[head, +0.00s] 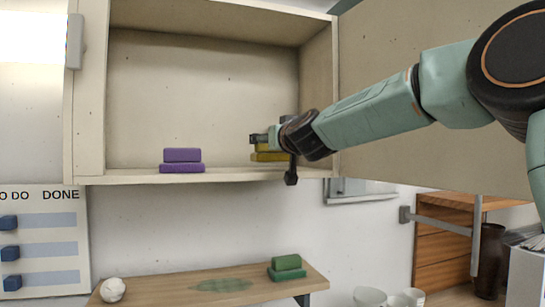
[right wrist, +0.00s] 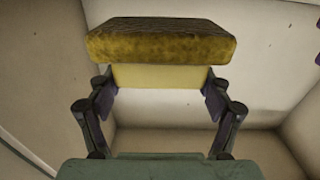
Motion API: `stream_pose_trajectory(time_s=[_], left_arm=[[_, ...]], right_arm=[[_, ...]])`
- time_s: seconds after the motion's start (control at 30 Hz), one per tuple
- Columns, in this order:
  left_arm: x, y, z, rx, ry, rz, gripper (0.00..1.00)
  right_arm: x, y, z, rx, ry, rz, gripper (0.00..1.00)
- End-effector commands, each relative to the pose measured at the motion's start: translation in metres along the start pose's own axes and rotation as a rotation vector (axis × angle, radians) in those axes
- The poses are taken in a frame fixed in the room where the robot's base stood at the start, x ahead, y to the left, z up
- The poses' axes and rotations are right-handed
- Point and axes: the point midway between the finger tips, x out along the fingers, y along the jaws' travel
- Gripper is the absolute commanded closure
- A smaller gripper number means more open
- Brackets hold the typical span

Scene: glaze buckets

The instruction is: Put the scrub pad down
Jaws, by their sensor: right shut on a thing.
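My right gripper (head: 264,140) reaches into the open wall cabinet (head: 240,175) from the right. My left gripper is not in view.
The cabinet door (head: 430,120) stands open at right. Below, a wooden shelf (head: 150,290) holds a white lump (head: 112,290) and stacked green pads (head: 286,268).

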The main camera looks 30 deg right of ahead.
Motion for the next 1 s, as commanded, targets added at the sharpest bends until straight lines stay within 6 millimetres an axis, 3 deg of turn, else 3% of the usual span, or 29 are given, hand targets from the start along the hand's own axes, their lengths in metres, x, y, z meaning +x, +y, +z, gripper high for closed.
stream_pose_trajectory(time_s=[0.03,0.13,0.47,0.5,0.73,1.0], left_arm=[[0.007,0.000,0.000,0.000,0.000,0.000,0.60],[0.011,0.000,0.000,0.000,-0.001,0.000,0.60],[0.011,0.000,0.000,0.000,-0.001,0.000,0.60],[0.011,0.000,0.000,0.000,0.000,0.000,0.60],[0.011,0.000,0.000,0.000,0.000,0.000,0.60],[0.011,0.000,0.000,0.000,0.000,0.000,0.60]], right_arm=[[0.000,0.000,0.013,0.000,-0.003,0.000,0.58],[0.001,0.001,0.022,0.001,-0.001,0.001,0.58],[0.002,0.000,0.023,0.001,0.000,0.000,0.58],[0.002,0.000,0.023,0.001,0.000,0.000,0.19],[0.002,0.000,0.023,0.000,0.000,0.000,0.00],[0.002,0.000,0.023,0.000,0.000,0.000,0.00]])
